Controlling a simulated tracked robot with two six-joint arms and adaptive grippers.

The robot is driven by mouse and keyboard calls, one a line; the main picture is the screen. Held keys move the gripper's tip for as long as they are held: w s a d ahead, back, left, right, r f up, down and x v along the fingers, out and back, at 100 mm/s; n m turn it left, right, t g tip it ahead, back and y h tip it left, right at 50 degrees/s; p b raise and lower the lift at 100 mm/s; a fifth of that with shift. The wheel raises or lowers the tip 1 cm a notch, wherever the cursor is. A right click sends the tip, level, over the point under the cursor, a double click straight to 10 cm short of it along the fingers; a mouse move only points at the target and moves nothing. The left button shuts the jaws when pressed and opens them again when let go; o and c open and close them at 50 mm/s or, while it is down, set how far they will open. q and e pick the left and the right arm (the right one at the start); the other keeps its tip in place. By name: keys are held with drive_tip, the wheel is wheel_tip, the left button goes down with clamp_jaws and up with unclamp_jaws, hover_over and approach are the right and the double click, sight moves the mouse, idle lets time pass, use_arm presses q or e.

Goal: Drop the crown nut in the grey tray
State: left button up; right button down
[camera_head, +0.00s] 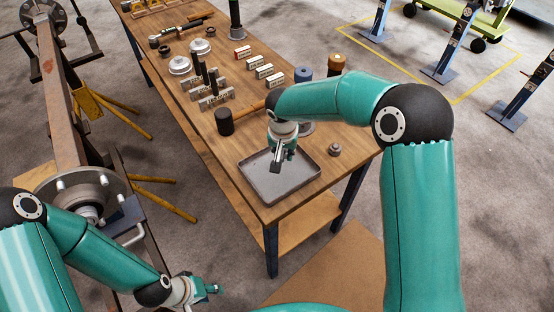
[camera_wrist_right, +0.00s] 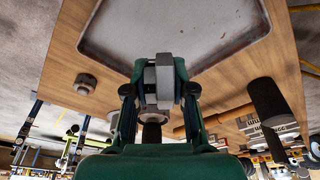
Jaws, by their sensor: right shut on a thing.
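The grey tray (camera_head: 296,193) lies at the near end of the wooden bench and looks empty; it also shows at the top of the right wrist view (camera_wrist_right: 215,50). My right gripper (camera_head: 277,166) points down over the tray's far part. Another, dark nut (camera_head: 334,149) stands on the bench right of the tray. My left gripper (camera_head: 212,290) is low at the bottom, away from the bench; its jaw opening is unclear.
A black-headed mallet (camera_head: 224,122) lies just beyond the tray, near several labelled blocks (camera_head: 216,101).

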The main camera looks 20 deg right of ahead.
sight(285, 169)
drive_tip(key=shift+d+f, duration=0.15)
drive_tip(key=shift+f, duration=0.25)
drive_tip(key=shift+s+b+x, duration=0.25)
drive_tip(key=shift+b+x, duration=0.25)
drive_tip(key=shift+x, duration=0.7)
drive_tip(key=shift+s+b+x, duration=0.2)
drive_tip(key=shift+b+x, duration=0.3)
drive_tip(key=shift+x, duration=0.7)
drive_tip(key=shift+f, duration=0.1)
drive_tip(key=c, duration=0.9)
unclamp_jaws()
drive_tip(key=v, duration=1.2)
